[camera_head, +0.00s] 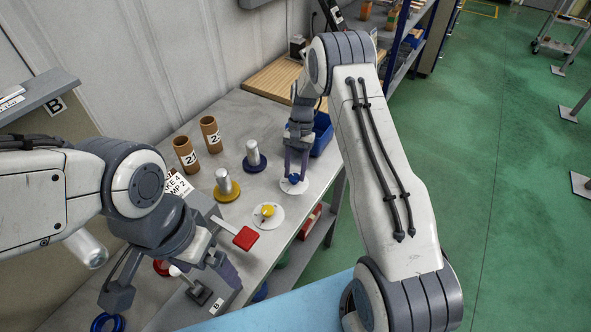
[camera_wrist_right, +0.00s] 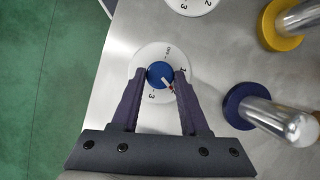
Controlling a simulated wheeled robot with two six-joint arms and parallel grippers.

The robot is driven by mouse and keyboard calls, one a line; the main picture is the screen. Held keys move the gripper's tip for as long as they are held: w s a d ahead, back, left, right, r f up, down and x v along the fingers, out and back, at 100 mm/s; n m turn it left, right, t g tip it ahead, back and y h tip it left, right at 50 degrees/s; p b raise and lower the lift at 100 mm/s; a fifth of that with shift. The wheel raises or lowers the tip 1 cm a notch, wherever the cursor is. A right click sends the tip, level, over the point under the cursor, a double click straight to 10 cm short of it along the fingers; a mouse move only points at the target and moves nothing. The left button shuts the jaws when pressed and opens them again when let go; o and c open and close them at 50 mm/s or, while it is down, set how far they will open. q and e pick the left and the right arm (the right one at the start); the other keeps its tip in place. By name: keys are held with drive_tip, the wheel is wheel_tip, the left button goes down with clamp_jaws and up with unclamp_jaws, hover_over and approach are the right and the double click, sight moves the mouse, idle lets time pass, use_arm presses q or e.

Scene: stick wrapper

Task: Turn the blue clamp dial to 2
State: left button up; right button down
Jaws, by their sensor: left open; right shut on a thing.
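The blue clamp dial (camera_head: 293,179) is a blue knob on a white round plate at the right edge of the grey table. My right gripper (camera_head: 295,172) is shut on the knob from above. In the right wrist view the blue knob (camera_wrist_right: 159,75) sits between the fingertips (camera_wrist_right: 160,78). Its white and orange pointer faces lower right, between the printed 1 and 3. The 2 is not visible; the right finger covers part of that side. My left gripper (camera_head: 170,287) is open at the table's near left, away from the dial.
A yellow dial (camera_head: 267,211) on a white plate is nearby. A post on a yellow base (camera_head: 227,188) and one on a dark blue base (camera_head: 254,159) stand left of the right gripper. A blue bin (camera_head: 322,134) is behind it. A red-ended lever (camera_head: 245,238) juts out near the left gripper.

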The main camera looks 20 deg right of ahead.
drive_tip(key=shift+w+r, duration=0.1)
drive_tip(key=shift+w, duration=0.1)
drive_tip(key=c, duration=0.5)
unclamp_jaws()
drive_tip(key=shift+o, duration=0.4)
drive_tip(key=shift+s, duration=0.1)
drive_tip(key=b+v, duration=0.2)
drive_tip(key=v, duration=0.8)
drive_tip(key=shift+r, duration=0.2)
